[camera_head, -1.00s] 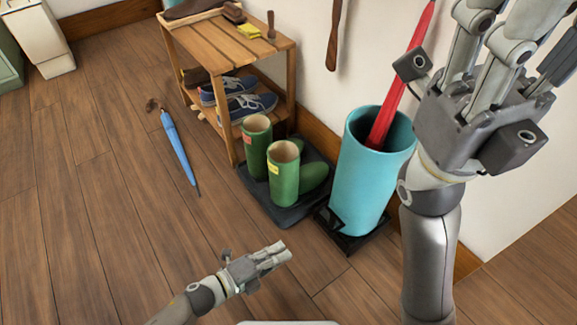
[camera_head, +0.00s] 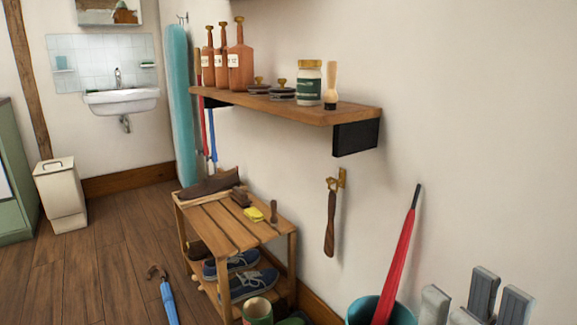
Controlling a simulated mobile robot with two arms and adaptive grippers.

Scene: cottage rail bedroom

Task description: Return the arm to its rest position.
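My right gripper (camera_head: 477,302) is at the bottom right, fingers pointing up. Only its grey fingertips show; they stand apart with nothing seen between them. Its palm and arm are below the picture. It is to the right of the red umbrella (camera_head: 401,257), which leans in the turquoise stand (camera_head: 362,310), and appears apart from it. My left gripper and arm are out of view.
A wooden wall shelf (camera_head: 300,108) with bottles and jars juts out above. A shoehorn (camera_head: 330,222) hangs from a hook. A slatted shoe bench (camera_head: 215,222) stands below. A blue umbrella (camera_head: 168,300) lies on the floor (camera_head: 95,275).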

